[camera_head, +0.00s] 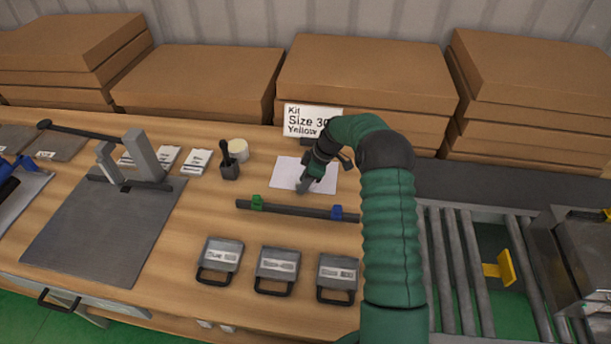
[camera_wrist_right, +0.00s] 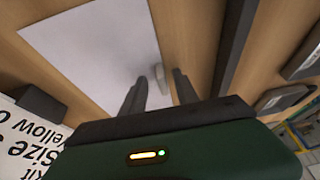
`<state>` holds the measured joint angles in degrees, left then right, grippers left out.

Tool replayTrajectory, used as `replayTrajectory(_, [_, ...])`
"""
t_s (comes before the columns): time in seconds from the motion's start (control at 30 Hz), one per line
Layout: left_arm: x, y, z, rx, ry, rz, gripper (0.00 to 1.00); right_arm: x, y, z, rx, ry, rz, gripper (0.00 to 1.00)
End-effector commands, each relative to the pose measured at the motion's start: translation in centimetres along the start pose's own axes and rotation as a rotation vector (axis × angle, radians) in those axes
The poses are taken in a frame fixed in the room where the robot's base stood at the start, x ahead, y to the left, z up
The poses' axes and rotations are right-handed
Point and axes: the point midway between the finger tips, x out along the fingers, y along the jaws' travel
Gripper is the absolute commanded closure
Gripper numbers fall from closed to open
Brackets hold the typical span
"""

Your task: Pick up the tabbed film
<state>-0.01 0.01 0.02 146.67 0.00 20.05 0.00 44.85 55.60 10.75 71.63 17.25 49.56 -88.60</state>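The film (camera_head: 286,173) is a thin white sheet lying flat on the wooden table, below the kit sign. In the right wrist view the film (camera_wrist_right: 85,45) fills the upper left, and a small pale tab (camera_wrist_right: 160,77) stands at its edge. My right gripper (camera_head: 304,186) reaches down over the film's right part in the head view. In the right wrist view its two dark fingers (camera_wrist_right: 158,84) are apart, with the tab showing in the gap between their tips. Whether they touch the tab is unclear. My left gripper is not in view.
A dark bar (camera_head: 300,209) with green and blue clips lies in front of the film. Several labelled grey blocks with handles (camera_head: 276,265) sit nearer. A black holder (camera_head: 230,168) and cream roll (camera_head: 239,149) stand left. The sign (camera_head: 305,118) stands behind; rollers (camera_head: 465,270) lie right.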

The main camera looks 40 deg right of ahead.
Motion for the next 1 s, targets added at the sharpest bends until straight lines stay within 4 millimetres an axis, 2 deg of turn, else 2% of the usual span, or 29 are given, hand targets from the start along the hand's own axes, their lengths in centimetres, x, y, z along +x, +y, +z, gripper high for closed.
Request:
replayTrajectory(0.17, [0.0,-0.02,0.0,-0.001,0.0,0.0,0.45,0.03,0.05,0.01,0.0,0.0,0.0,0.64])
replayTrajectory(0.43, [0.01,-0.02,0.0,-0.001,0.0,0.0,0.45,0.06,0.2,0.16,0.001,0.001,0.0,0.99])
replayTrajectory(1.0, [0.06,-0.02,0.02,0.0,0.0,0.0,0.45,-0.38,0.16,-0.04,0.0,0.0,-0.001,1.0])
